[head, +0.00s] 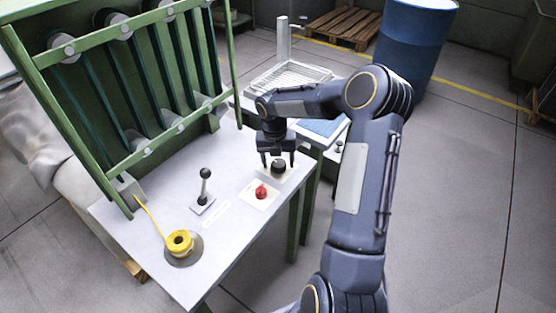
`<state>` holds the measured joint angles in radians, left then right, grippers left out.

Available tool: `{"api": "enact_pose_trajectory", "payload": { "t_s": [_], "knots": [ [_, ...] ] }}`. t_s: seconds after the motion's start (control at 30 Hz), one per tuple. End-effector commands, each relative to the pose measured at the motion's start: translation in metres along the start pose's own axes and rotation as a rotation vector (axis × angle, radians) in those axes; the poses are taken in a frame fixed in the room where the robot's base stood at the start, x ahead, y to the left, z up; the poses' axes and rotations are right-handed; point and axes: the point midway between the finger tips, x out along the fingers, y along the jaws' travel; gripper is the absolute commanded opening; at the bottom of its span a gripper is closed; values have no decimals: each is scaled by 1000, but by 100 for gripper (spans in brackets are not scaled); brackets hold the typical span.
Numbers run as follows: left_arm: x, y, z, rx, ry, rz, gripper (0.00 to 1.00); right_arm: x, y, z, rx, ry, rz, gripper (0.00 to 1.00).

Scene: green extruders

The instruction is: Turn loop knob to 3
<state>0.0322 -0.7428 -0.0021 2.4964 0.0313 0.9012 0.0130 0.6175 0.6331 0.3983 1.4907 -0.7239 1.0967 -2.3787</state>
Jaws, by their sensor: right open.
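A black round knob (278,166) sits on a pale square plate on the white tabletop, near its right side. My right gripper (278,161) points down over this knob. Its two fingers are apart, one on each side of the knob. I cannot tell whether the fingers touch it. A red knob (261,191) on another pale plate sits just in front of the black one. The markings around the knobs are too small to read, so I cannot tell which is the loop knob or its setting. My left gripper is not in view.
A black-balled lever (204,186) stands left of the knobs. A yellow ring-shaped piece (179,241) on a round base is at the front left. A green frame (130,100) rises behind the table. A blue barrel (413,45) and wooden pallet (343,25) stand beyond.

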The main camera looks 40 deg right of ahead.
Motion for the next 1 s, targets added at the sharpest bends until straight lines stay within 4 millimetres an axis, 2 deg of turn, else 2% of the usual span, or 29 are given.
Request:
{"api": "enact_pose_trajectory", "payload": {
  "t_s": [0.23,0.57,1.0],
  "knots": [
    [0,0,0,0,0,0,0,1,0,0,1,0,0,64],
    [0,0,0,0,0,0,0,1,0,0,1,0,0,21],
    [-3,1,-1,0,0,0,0,-1,0,1,95,7,-1,20]
  ]
}}
